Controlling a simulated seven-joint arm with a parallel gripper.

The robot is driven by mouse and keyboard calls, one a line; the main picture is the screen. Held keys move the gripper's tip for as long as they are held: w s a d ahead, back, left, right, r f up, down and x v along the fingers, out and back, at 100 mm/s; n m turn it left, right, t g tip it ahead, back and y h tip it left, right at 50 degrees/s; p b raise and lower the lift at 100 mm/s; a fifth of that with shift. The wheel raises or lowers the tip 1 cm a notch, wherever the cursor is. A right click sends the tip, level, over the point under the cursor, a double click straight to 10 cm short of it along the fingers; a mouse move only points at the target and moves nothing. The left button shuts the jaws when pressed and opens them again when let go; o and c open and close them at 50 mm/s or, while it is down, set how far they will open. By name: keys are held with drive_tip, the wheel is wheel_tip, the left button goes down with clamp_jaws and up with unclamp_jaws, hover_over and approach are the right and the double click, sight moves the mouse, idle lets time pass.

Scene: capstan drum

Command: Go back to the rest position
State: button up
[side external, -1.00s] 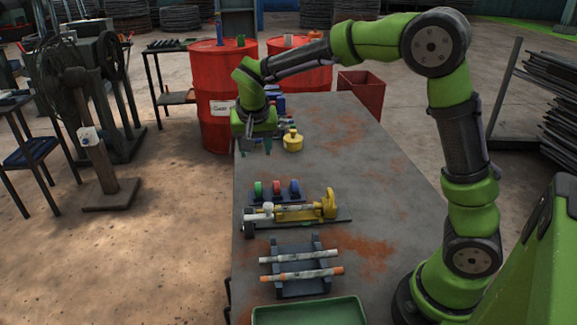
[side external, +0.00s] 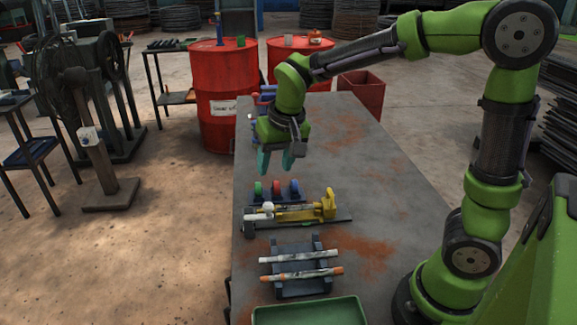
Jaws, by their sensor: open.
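My gripper (side external: 276,163) hangs over the grey table (side external: 350,165), pointing down. Its two teal fingers are apart, with nothing visible between them. It is above and behind the rack (side external: 277,197) of green, red and blue wheels, apart from it. A yellow capstan fixture (side external: 328,205) with a rod and a white part lies just in front of that rack. The yellow item at the table's far end is now hidden behind my gripper and wrist.
A dark stand (side external: 297,287) holds two rods near the front. A green tray (side external: 308,312) is at the near edge. Red drums (side external: 228,95) and a red bin (side external: 362,90) stand beyond the table. The table's right middle is clear.

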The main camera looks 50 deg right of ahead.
drive_tip(key=s+a+r+n+t+y, duration=0.1)
drive_tip(key=s+r+t, duration=0.3)
drive_tip(key=s, duration=1.1)
drive_tip(key=shift+a+r+y, duration=0.2)
drive_tip(key=shift+r+y, duration=0.25)
drive_tip(key=shift+y, duration=0.35)
